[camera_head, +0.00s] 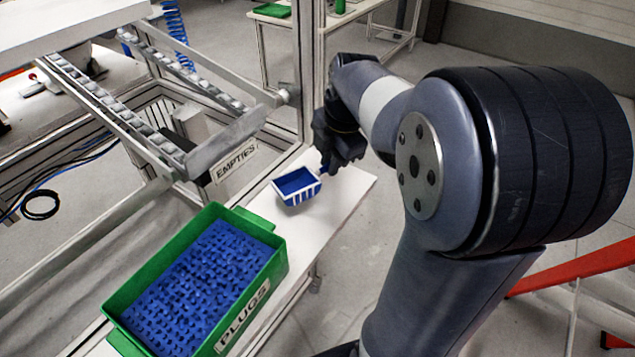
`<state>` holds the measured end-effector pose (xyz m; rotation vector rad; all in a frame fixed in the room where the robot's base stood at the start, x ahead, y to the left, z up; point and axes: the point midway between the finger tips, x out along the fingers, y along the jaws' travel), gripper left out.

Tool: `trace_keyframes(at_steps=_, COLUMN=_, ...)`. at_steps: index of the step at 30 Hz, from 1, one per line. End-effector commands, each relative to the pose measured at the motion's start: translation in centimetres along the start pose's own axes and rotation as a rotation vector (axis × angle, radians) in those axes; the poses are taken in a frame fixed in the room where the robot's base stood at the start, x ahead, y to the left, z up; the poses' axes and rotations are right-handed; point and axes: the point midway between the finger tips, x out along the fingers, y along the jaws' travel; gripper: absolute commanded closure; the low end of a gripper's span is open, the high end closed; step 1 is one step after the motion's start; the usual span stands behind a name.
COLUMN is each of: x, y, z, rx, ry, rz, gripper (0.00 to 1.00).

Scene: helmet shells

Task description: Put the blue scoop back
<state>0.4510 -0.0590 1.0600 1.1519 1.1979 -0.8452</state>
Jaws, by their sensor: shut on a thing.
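The blue scoop (297,185) is a small open box with a blue inside and a pale, striped outer wall. It is over or on the white shelf, beyond the green bin; I cannot tell whether it touches the shelf. My gripper (326,165) is at the scoop's far right side, shut on its handle, which is mostly hidden by the fingers. The scoop looks roughly level and empty.
A green bin (274,268) labelled PLUGS, full of blue plugs (200,290), stands on the white shelf (345,190). A roller rail (150,130) and an EMPTIES sign (236,163) are at left. A metal post (307,70) rises behind the scoop. The shelf's right end is clear.

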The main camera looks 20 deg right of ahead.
Motion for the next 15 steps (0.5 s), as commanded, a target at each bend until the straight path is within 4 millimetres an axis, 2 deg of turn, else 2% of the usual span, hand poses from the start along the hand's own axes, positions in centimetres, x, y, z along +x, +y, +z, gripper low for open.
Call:
trace_keyframes(at_steps=1, x=0.8, y=-0.2, z=0.0, rx=0.001, ry=0.001, rz=-0.002, gripper=1.0)
trace_keyframes(at_steps=12, x=5.1, y=-1.1, z=0.1, rx=0.001, ry=0.001, rz=-0.001, gripper=1.0)
trace_keyframes(at_steps=15, x=5.7, y=-1.3, z=0.1, rx=0.0, ry=0.0, rz=0.001, gripper=1.0)
